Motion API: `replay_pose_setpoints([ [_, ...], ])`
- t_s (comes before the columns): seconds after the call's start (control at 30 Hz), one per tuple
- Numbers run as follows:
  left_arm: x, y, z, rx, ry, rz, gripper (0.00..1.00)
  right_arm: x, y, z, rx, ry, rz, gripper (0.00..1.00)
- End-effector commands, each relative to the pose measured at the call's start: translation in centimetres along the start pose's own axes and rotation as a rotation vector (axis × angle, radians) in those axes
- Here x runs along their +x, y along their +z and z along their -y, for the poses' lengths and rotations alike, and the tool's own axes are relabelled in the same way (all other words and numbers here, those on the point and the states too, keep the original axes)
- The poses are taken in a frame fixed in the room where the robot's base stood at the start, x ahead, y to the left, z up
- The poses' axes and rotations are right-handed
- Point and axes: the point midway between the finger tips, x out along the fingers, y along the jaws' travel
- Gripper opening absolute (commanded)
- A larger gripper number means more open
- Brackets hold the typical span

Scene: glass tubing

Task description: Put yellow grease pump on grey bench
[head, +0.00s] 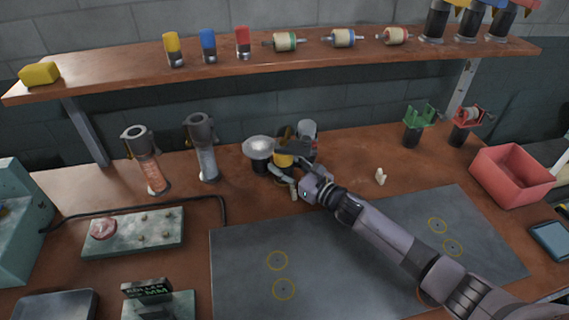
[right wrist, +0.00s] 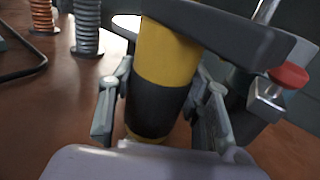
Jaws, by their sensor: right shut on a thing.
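The yellow grease pump (head: 284,160) stands at the back middle of the brown worktop. Its upright yellow and black body (right wrist: 165,60) fills the middle of the right wrist view, with a dark part across its top. My right gripper (head: 290,178) is shut on it, with a finger (right wrist: 108,100) on either side of the body. I cannot tell whether the pump's base touches the worktop. The dark grey flat surface (head: 350,255), the likely grey bench, lies in front and is crossed by my right arm. My left gripper is not in view.
A silver-domed item (head: 259,150) and a clear-topped item (head: 307,131) crowd the pump. A red-tipped metal part (right wrist: 278,85) is close on the right. Two spring-like columns (head: 203,148) stand left. A red bin (head: 511,176) stands right. The grey surface's left half is clear.

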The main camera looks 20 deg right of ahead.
Motion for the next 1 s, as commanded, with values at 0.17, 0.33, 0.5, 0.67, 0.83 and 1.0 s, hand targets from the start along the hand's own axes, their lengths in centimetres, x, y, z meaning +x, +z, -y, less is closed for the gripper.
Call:
replay_pose_setpoints([
  [0.17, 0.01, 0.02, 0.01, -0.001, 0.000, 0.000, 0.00, 0.03, 0.19, -0.01, -0.001, 0.001, 0.004, 0.01],
  [0.33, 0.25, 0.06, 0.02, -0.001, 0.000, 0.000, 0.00, -0.01, -0.20, -0.01, -0.001, 0.000, 0.000, 0.47],
  [0.5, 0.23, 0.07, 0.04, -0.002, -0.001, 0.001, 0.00, -0.02, -0.19, -0.02, -0.001, 0.000, 0.000, 0.58],
  [0.67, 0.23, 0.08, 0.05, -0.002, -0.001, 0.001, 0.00, -0.02, -0.19, -0.02, -0.001, 0.000, -0.001, 0.65],
  [0.83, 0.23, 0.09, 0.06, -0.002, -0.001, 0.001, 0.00, -0.02, -0.19, -0.03, -0.001, 0.000, -0.001, 0.65],
  [1.0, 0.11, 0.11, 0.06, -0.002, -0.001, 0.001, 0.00, -0.49, -0.14, 0.00, -0.001, 0.000, -0.002, 0.65],
])
